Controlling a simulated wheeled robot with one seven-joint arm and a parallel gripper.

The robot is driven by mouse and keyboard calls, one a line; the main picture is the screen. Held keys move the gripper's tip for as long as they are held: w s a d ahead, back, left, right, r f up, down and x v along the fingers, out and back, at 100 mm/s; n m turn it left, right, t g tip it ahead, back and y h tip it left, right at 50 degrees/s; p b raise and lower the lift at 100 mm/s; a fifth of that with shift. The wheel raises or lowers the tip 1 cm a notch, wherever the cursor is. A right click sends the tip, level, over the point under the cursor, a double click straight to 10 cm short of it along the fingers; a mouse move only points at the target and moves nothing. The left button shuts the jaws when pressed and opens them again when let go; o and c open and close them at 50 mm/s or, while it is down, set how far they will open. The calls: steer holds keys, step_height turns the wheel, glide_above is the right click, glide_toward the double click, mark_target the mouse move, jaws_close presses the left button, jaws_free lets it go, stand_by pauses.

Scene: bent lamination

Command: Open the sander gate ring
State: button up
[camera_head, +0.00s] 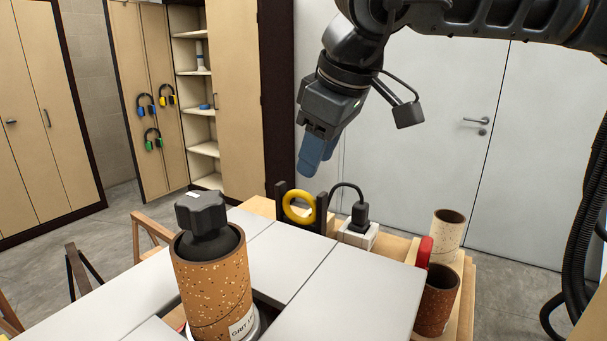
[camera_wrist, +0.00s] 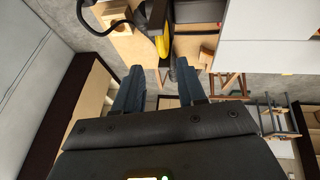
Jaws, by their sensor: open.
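The yellow ring (camera_head: 287,207) sits between two black upright posts at the back edge of the worktop in the head view. It looks upright, and its lower part is partly hidden. A yellow part of it also shows in the wrist view (camera_wrist: 162,47), beyond my fingertips and beside a black post. My gripper (camera_head: 314,166) is above and slightly right of the ring, with blue fingers pointing down. In the wrist view my gripper (camera_wrist: 157,72) has its two fingers apart with nothing between them. It does not touch the ring.
A speckled sanding sleeve (camera_head: 214,288) with a black knob (camera_head: 202,212) stands in the pale worktop (camera_head: 352,290). A black plug (camera_head: 359,215) with a cable sits in a white socket right of the ring. More sleeves (camera_head: 437,300) stand at the right. Air around my gripper is clear.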

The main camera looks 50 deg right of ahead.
mark_target(303, 192)
steer(key=shift+p+x, duration=0.45)
steer(key=shift+x, duration=2.75)
steer(key=shift+c, duration=0.5)
jaws_close()
